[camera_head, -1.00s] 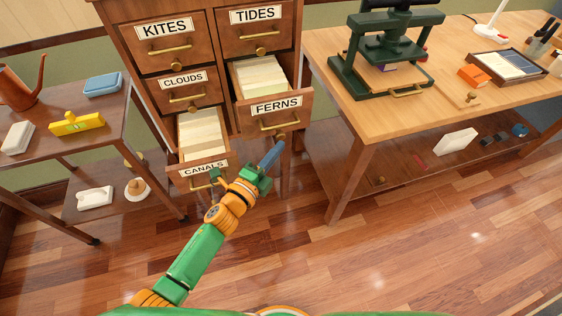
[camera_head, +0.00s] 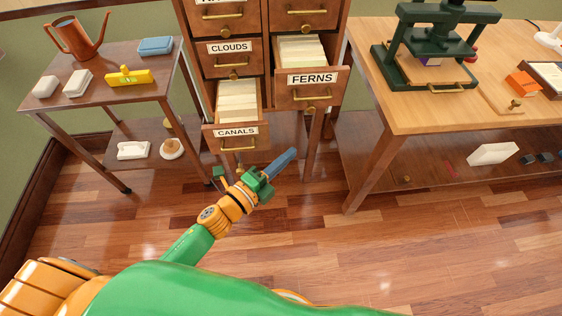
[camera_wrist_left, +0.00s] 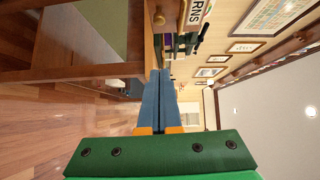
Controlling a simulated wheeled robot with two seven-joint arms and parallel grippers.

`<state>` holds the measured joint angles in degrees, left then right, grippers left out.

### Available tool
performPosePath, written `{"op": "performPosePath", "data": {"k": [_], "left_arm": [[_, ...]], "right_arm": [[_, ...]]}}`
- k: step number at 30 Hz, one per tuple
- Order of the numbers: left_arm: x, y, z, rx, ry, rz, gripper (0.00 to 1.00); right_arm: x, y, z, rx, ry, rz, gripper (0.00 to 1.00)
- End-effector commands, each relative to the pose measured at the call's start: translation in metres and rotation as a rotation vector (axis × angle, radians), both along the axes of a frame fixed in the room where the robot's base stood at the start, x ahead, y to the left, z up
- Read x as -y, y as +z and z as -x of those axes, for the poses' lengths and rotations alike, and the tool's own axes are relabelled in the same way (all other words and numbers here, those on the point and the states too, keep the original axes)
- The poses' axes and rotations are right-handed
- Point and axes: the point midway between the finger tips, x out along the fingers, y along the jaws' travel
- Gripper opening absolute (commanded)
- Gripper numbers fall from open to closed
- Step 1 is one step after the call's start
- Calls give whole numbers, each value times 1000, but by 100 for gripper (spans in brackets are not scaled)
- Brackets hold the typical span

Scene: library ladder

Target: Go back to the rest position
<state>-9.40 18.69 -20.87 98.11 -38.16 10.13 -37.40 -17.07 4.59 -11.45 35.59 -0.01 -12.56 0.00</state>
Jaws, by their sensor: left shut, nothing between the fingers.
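My left gripper (camera_head: 284,160) is shut and empty. It is in front of the card cabinet, over the wood floor, below the open FERNS drawer (camera_head: 312,92) and to the right of the open CANALS drawer (camera_head: 238,136). In the left wrist view its blue fingers (camera_wrist_left: 160,90) lie together with nothing between them. The FERNS label also shows in the left wrist view (camera_wrist_left: 196,12). Both open drawers hold cream cards. My right gripper is not in view.
A side table (camera_head: 95,97) stands at left with a watering can (camera_head: 78,40) and a yellow level (camera_head: 129,77). A workbench (camera_head: 400,108) with a green press (camera_head: 435,45) stands at right. The floor (camera_head: 310,235) in front is clear.

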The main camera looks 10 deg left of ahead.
Motion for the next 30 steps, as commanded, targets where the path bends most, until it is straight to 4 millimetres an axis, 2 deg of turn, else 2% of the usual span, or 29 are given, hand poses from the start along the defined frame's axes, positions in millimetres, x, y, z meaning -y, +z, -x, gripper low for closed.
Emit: {"op": "performPosePath", "data": {"k": [4,8,10,11,14,15,17,18,20,21,24,27,30], "left_arm": [[-9,-1,15,-2,0,-1,0],[-11,0,18,0,1,0,0],[-14,-7,17,-32,16,13,0],[-18,-16,16,-71,36,29,0],[-47,-81,23,-334,181,146,0],[-62,-117,34,-478,273,213,0],[-84,-171,62,-695,427,321,0],[-95,-204,88,-830,537,390,0],[-109,-247,133,-1018,708,484,0],[-115,-270,166,-1130,821,540,0],[-122,-307,245,-1346,1079,644,0],[-122,-322,303,-1478,1267,704,0],[-120,-326,332,-1537,1364,731,0]], "right_arm": [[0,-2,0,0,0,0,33],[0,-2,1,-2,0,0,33],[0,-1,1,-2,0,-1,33],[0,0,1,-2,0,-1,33],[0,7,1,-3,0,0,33],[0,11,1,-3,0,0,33],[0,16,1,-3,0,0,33],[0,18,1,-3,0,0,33],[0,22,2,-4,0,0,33],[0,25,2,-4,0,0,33],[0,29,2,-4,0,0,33],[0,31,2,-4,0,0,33],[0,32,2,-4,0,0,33]]}}
